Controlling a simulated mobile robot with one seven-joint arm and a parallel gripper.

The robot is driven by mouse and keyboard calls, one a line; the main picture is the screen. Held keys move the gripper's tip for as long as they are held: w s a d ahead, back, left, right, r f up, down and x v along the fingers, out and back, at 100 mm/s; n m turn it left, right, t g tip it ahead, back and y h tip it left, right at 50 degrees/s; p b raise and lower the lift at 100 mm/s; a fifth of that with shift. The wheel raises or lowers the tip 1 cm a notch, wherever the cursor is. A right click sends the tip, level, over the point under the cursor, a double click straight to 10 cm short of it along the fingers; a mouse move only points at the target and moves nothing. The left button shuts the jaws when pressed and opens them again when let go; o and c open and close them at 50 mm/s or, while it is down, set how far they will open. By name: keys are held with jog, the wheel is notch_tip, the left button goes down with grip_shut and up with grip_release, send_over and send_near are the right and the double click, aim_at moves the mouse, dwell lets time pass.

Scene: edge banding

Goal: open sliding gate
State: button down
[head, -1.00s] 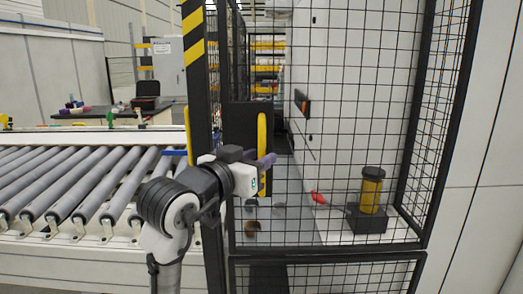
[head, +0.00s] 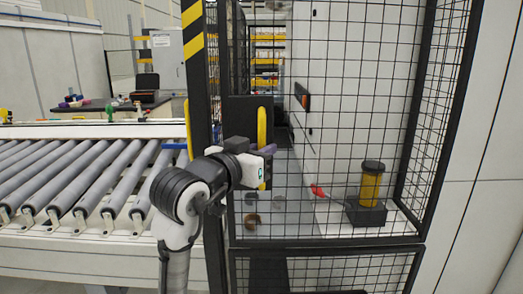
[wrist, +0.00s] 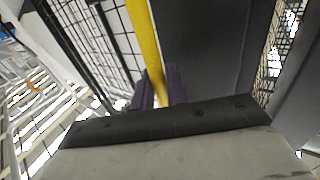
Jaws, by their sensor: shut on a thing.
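The mesh gate (head: 335,243) is a black wire frame, with a dark plate (head: 240,112) and an upright yellow handle bar (head: 262,125) near its left side. My gripper (head: 265,151) is at the lower half of the handle. In the wrist view, the purple fingers (wrist: 159,92) sit on either side of the yellow bar (wrist: 143,40) and are shut on it. The fingertips' far side and part of the bar are hidden behind my gripper's body.
A black-and-yellow striped post (head: 193,45) stands left of the handle. A roller conveyor (head: 70,180) fills the left. Behind the mesh are a yellow cylinder on a dark base (head: 370,187) and a small red item (head: 318,190). A white wall bounds the right.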

jog(key=p, duration=0.4)
send_near(448, 142)
jog(key=x, duration=0.4)
jog(key=c, duration=1.5)
grip_release()
jog(key=b+v, duration=0.4)
jog(key=v, duration=0.9)
jog(key=shift+s+a, duration=0.25)
jog(key=shift+s, duration=0.05)
